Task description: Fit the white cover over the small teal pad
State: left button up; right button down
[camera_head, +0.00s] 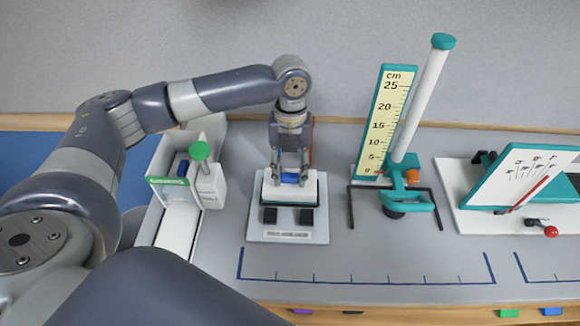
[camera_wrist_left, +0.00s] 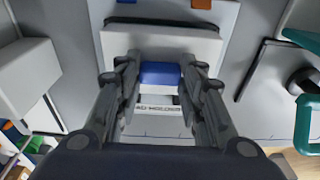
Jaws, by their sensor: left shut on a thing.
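The white cover (camera_head: 315,190) is a flat white block with a blue grip piece (camera_head: 290,178) on top. It is over the back part of a light base plate (camera_head: 258,236) with two black pads and lettering at the front. My left gripper (camera_head: 290,181) points down from above and is shut on the blue grip piece. In the left wrist view, the blue piece (camera_wrist_left: 160,74) lies between the fingers, with the white cover (camera_wrist_left: 150,46) under it. I cannot make out the small teal pad. Whether the cover is seated or just above the plate is unclear.
A white tray with a green-knobbed block (camera_head: 200,150) stands left of the plate. A cm scale (camera_head: 385,115) and a tilted white tube with teal parts (camera_head: 425,90) stand to the right. A teal-framed board (camera_head: 525,178) is farther right.

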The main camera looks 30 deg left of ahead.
pick_arm(q)
jog(key=shift+f+p, duration=0.3)
jog(key=shift+p, duration=0.15)
dwell(0.7)
jog(key=o, duration=0.9)
jog(key=shift+o, duration=0.2)
jog(key=shift+r, duration=0.15)
notch_tip(320, 180, up, 12)
jog(key=w, duration=0.1)
jog(key=shift+w+a, duration=0.15)
jog(key=shift+a, duration=0.15)
jog(key=shift+f, duration=0.3)
